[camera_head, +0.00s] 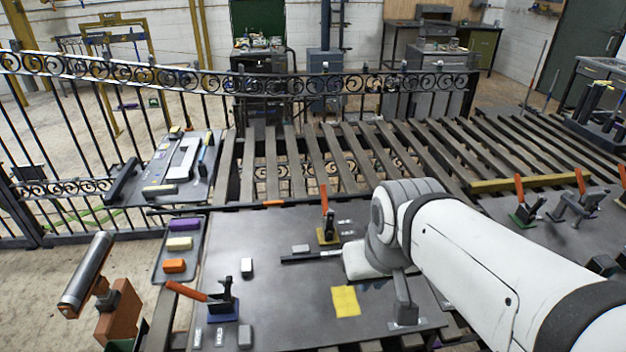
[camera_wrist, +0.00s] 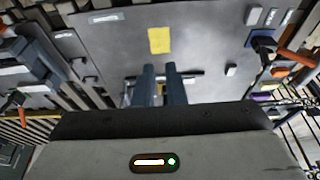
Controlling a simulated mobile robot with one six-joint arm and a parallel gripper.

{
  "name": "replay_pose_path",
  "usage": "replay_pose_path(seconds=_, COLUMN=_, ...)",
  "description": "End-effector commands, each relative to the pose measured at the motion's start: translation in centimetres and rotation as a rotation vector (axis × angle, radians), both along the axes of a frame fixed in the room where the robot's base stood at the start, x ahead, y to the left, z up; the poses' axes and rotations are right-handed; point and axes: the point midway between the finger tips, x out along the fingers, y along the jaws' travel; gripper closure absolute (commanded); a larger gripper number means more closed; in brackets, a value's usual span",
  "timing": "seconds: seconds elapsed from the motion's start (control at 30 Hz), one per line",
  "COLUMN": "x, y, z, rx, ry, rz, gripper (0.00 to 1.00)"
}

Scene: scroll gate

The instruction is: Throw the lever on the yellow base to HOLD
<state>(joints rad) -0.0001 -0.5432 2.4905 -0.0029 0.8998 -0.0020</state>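The yellow base (camera_head: 328,236) sits near the far edge of the dark plate in the head view. Its lever has an orange handle (camera_head: 323,198) standing almost upright. Two small pale labels (camera_head: 346,228) lie just right of the base; their words are too small to read. My gripper (camera_head: 375,284) is to the right of and nearer than the yellow base, apart from it, over the plate. In the wrist view its two dark fingers (camera_wrist: 162,85) are a little apart, with nothing seen held between them.
A blue-based lever (camera_head: 222,308) with its handle pointing left stands at the near left. A dark bar (camera_head: 308,257) lies between my gripper and the yellow base. A yellow sheet (camera_head: 345,301) lies on the plate. A green-based lever (camera_head: 523,215) stands at the right.

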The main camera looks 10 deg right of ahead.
Motion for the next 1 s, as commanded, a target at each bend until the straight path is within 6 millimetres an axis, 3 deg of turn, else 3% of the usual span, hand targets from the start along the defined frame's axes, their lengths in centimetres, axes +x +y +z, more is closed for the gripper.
replay_pose_path(seconds=0.17, x=4.6, y=-0.2, z=1.4, rx=0.000, ry=-0.004, rz=0.000, gripper=0.75)
replay_pose_path(seconds=0.3, x=10.7, y=-0.1, z=2.3, rx=0.001, ry=-0.014, rz=-0.001, gripper=0.63)
replay_pose_path(seconds=0.47, x=17.8, y=-0.1, z=2.1, rx=0.001, ry=-0.031, rz=-0.001, gripper=0.62)
replay_pose_path(seconds=0.73, x=29.5, y=-0.1, z=-1.1, rx=0.003, ry=-0.058, rz=-0.001, gripper=0.62)
replay_pose_path(seconds=1.0, x=39.2, y=-0.1, z=-7.4, rx=0.003, ry=-0.081, rz=-0.003, gripper=0.62)
